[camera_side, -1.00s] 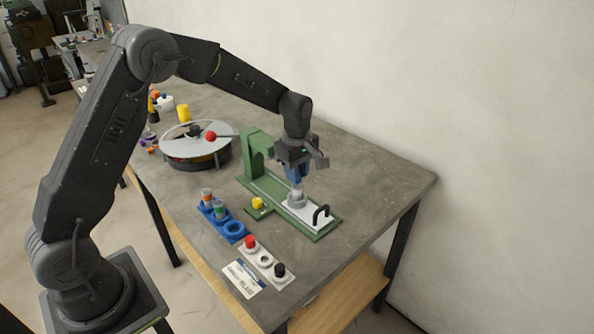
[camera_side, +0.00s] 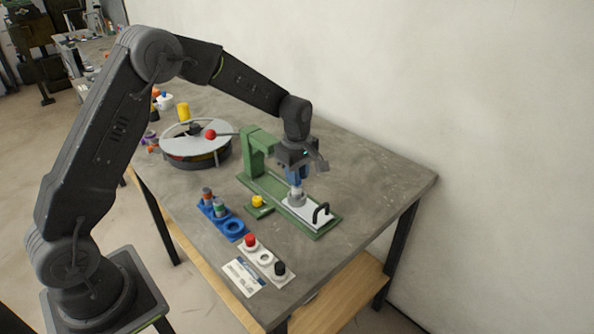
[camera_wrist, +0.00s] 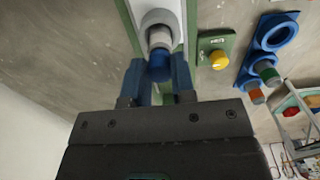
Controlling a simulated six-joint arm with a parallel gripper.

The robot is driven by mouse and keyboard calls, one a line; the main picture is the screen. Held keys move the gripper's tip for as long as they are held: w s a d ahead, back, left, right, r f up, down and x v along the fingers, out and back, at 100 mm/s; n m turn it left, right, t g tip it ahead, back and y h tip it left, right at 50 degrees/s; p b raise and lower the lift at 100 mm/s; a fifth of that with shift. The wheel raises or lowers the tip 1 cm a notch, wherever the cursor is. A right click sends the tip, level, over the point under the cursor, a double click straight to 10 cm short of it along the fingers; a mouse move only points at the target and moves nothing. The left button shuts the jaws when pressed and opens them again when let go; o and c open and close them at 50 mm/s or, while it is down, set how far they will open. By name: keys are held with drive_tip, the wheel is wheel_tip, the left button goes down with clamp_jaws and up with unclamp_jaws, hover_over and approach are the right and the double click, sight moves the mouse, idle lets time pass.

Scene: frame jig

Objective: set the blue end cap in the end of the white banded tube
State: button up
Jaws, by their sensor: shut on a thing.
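My gripper (camera_side: 296,178) is above the white base plate of the green press, with its fingers pointing down. In the wrist view its two blue fingers (camera_wrist: 159,80) are shut on the blue end cap (camera_wrist: 159,67). The white banded tube (camera_wrist: 159,38) stands in a grey round holder (camera_wrist: 151,20), in line with the cap. In the side view the tube (camera_side: 297,189) stands upright right below the fingers. The cap meets the tube's end in the wrist view; I cannot tell how deep it sits. In the side view the fingers hide the cap.
The green press (camera_side: 258,155) with its red-knobbed lever stands close behind my gripper. A black handle (camera_side: 321,213) rises from the plate. The table's right side is clear.

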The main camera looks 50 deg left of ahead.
idle(0.3)
drive_tip(key=o, duration=1.1)
drive_tip(key=shift+r, duration=0.1)
drive_tip(key=shift+r, duration=0.6)
drive_tip(key=shift+r, duration=3.5)
